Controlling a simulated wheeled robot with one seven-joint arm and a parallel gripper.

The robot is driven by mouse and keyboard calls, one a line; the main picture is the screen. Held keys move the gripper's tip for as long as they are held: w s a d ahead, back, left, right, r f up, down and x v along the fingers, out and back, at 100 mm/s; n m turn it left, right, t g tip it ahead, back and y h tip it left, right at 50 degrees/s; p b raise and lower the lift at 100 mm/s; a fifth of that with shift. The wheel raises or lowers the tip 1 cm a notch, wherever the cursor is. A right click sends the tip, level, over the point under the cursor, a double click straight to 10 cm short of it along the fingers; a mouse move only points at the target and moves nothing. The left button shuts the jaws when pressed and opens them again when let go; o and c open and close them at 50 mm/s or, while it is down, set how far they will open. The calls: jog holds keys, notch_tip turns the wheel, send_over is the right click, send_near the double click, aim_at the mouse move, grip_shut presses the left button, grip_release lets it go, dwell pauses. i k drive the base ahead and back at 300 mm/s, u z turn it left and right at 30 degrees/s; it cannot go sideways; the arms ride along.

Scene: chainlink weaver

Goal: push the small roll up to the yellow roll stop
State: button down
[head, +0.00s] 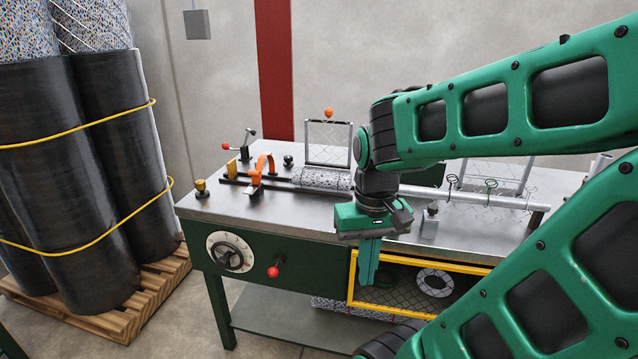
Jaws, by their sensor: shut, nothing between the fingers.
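The small roll (322,178), a grey speckled mesh cylinder, lies on its side on the steel table top, in line with a long rod. A small upright yellow piece, which looks like the yellow roll stop (232,168), stands to its left at the end of a dark rail. An orange curved bracket (258,170) stands between them, and a clear gap separates roll and stop. My gripper (367,282) is shut and empty, pointing down, in front of the table's front side and right of the roll. My arm hides the area right of the roll.
The table top (225,205) is bare at its front left. A dial (232,252) and a red knob (273,271) stick out of the front.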

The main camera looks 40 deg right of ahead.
aim_at(326, 181)
jog(key=u, duration=1.8)
jog(key=i, duration=1)
jog(key=z, duration=3.25)
